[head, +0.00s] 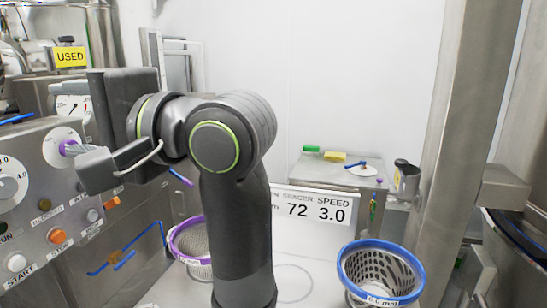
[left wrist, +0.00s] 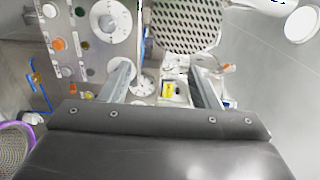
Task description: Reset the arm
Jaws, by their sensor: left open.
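My left arm (head: 240,200) rises from the bottom middle of the head view and bends over to the left. Its left gripper (head: 98,165) is in front of the grey control panel (head: 40,200) with its dials and buttons. In the left wrist view the left gripper (left wrist: 162,82) has its two fingers wide apart, with nothing held between them. The control panel also shows at the upper left of the wrist view (left wrist: 75,50). My right gripper is in neither view.
A purple-rimmed basket (head: 190,240) and a blue-rimmed perforated basket (head: 380,270) stand at the front. A sign reading 72 and 3.0 (head: 315,207) stands behind them. A steel cabinet (head: 340,175) holds small items. A yellow USED label (head: 70,57) is upper left.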

